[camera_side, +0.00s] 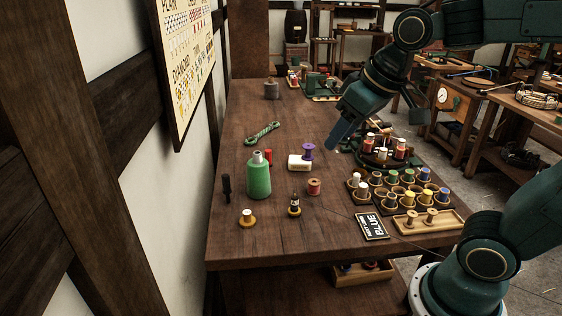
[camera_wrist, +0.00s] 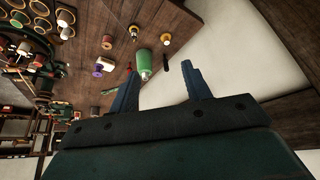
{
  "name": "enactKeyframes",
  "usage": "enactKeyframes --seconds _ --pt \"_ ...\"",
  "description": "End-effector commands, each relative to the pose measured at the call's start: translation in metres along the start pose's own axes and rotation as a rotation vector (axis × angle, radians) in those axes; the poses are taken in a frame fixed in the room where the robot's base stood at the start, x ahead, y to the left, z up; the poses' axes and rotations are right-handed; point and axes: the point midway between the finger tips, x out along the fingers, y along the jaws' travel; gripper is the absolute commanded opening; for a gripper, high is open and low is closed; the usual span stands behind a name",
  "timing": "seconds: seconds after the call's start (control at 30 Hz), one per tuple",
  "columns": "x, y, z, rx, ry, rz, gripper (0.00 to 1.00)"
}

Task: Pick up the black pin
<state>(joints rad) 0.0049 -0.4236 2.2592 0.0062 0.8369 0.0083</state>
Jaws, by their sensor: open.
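The black pin (camera_side: 226,188) stands on the wooden table near its left edge, just left of the large green spool. It looks upright, a dark slim shape with a wider top. In the wrist view the black pin (camera_wrist: 166,62) shows small and dark beyond my fingertips, beside the green spool (camera_wrist: 144,62). My gripper (camera_side: 335,143) is above the table, right of the pin and well apart from it; only one side of its fingers shows clearly there. In the wrist view my gripper (camera_wrist: 159,76) has its fingers wide apart with nothing held between them.
The green spool (camera_side: 258,178) stands close to the pin. A red spool (camera_side: 268,156), a white spool (camera_side: 299,163) with a purple one (camera_side: 307,151), and a green rope hank (camera_side: 262,133) are nearby. Spool trays (camera_side: 388,200) fill the right side. The wall borders the left.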

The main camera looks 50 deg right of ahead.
Motion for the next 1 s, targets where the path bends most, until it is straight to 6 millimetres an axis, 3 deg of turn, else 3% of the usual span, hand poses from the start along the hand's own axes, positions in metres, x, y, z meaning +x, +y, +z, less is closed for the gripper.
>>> enactKeyframes --seconds 0.47,0.77,1.0 --pt "0.064 0.002 -0.102 0.018 -0.029 0.008 0.48" --pt "0.124 0.004 -0.154 0.029 -0.045 0.014 0.48" --pt "0.182 0.006 -0.187 0.038 -0.057 0.018 0.48"
